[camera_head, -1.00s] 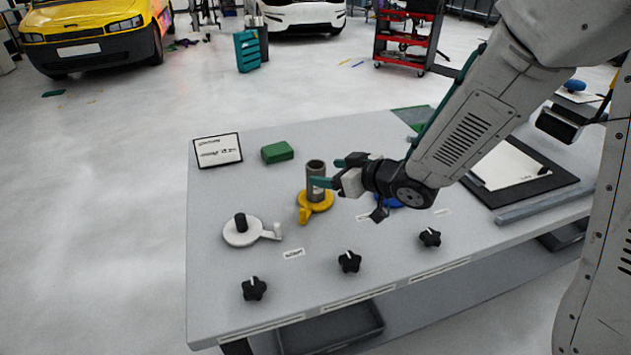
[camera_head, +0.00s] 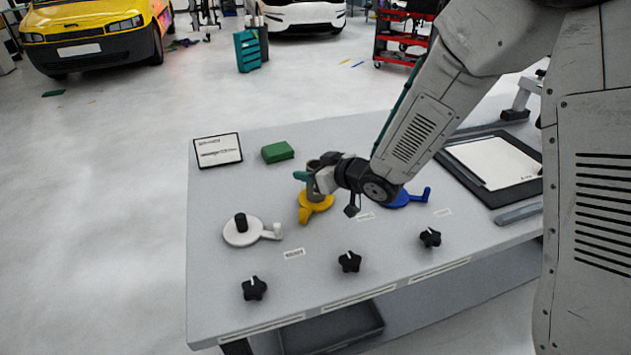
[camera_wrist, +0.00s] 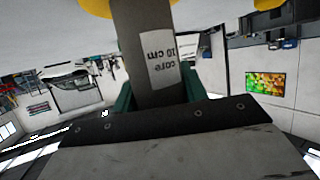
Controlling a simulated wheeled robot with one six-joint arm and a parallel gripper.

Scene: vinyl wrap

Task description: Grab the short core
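A grey upright cylinder, the core (camera_wrist: 148,55), fills the upper middle of the wrist view; its white label reads "core 10 cm" upside down. In the head view the core (camera_head: 314,187) stands at the yellow holder (camera_head: 317,203), largely hidden by my gripper (camera_head: 311,176). The teal fingers lie on either side of the core, close against it in the wrist view. Whether they touch or squeeze it, I cannot tell.
A white holder with a black peg (camera_head: 242,235) is at left, a blue holder (camera_head: 410,197) at right. Black knobs (camera_head: 349,261) line the table front. A green block (camera_head: 277,152) and a sign (camera_head: 217,150) are at the back left. A dark board (camera_head: 530,184) lies right.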

